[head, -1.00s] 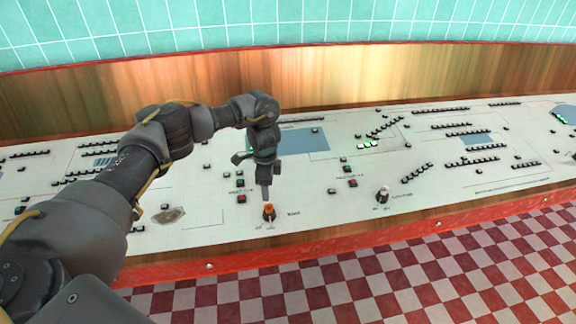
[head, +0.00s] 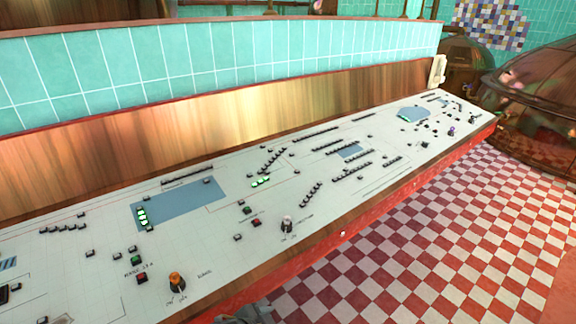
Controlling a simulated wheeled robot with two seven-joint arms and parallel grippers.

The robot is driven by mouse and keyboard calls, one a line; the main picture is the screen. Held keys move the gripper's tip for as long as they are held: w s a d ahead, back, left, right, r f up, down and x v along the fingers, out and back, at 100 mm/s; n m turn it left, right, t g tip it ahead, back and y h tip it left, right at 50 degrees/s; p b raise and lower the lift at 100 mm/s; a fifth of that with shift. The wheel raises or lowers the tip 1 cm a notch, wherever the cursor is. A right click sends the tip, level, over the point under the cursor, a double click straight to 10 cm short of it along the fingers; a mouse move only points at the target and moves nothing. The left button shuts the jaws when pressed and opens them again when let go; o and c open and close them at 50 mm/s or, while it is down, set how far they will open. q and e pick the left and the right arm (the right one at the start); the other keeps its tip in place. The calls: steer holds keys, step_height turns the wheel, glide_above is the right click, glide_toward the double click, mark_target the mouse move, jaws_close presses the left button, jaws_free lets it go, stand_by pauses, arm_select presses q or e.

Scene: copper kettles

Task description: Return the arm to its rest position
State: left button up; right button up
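No gripper of mine can be made out in the head view. Only a small grey piece, seemingly part of my arm, shows at the bottom edge, below the control desk. The long white control desk (head: 215,225) runs from lower left to upper right. An orange-topped knob (head: 177,281) stands on its near part at lower left, with nothing touching it. A white-topped knob (head: 287,224) stands further right along the desk.
A wooden back panel and teal-tiled wall (head: 200,75) rise behind the desk. A red-edged front (head: 330,245) borders it. The checkered floor (head: 430,240) is clear to the right. Copper kettles (head: 540,95) stand at the upper right.

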arm_select(q)
steer(key=s+a+f+n+g+y, duration=0.25)
steer(key=s+a+n+y, duration=0.6)
steer(key=s+a, duration=1.3)
step_height(320, 180, down, 30)
steer(key=s+n+g+h+b, duration=0.2)
steer(key=s+h+b, duration=0.1)
steer(key=s+a+f+g+b, duration=0.1)
steer(key=s+a+f, duration=0.1)
steer(key=s+f, duration=1.2)
steer(key=shift+s+f+y+b, duration=0.35)
steer(key=shift+s+f+b, duration=0.05)
steer(key=shift+f, duration=0.2)
steer(key=shift+s+a, duration=0.1)
